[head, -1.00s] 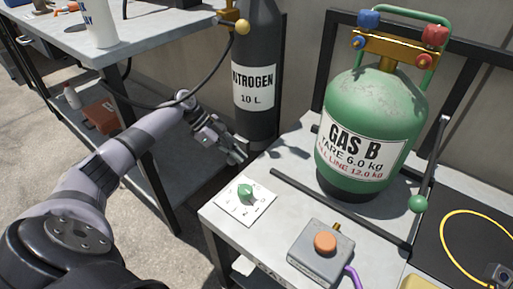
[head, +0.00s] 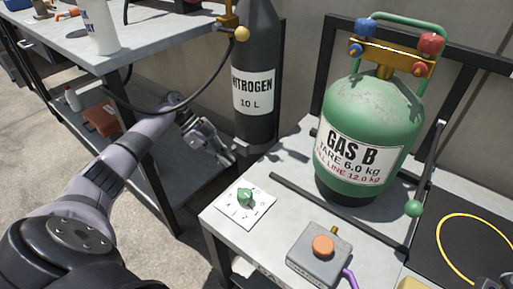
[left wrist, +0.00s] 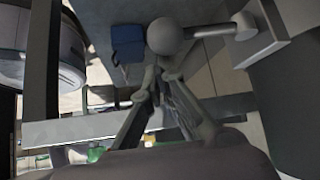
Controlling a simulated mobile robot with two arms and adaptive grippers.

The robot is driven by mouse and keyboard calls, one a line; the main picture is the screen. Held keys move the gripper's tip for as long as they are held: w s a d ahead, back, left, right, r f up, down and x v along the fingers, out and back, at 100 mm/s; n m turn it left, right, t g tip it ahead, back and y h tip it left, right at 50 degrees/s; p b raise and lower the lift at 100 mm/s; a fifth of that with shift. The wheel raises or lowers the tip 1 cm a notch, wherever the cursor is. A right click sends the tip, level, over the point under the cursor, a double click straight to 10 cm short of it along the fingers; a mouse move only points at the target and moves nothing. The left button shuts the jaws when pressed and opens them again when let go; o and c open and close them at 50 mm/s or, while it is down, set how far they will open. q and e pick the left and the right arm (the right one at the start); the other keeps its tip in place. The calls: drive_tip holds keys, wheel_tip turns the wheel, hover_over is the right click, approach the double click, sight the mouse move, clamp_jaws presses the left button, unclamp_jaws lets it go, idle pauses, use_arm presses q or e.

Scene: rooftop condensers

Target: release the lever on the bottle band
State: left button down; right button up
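The nitrogen bottle (head: 256,115) is a dark grey cylinder with a white label, standing between the two tables. A small grey piece of the band (head: 240,146) shows low on its left side. My left gripper (head: 229,160) is beside the lower left of the bottle, at the band's height. In the left wrist view its fingers (left wrist: 160,74) converge with their tips close together. A grey ball knob (left wrist: 165,37) on a rod, seemingly the lever, is just beyond the tips; contact cannot be told. I see nothing held. My right gripper is not in view.
A black hose (head: 190,95) hangs above my left arm. The left table (head: 150,30) is close by.

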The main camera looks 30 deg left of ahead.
use_arm(q)
drive_tip(key=shift+s+a, duration=0.1)
drive_tip(key=shift+a, duration=0.2)
wheel_tip(320, 180, up, 10)
drive_tip(key=shift+d, duration=0.25)
idle(0.8)
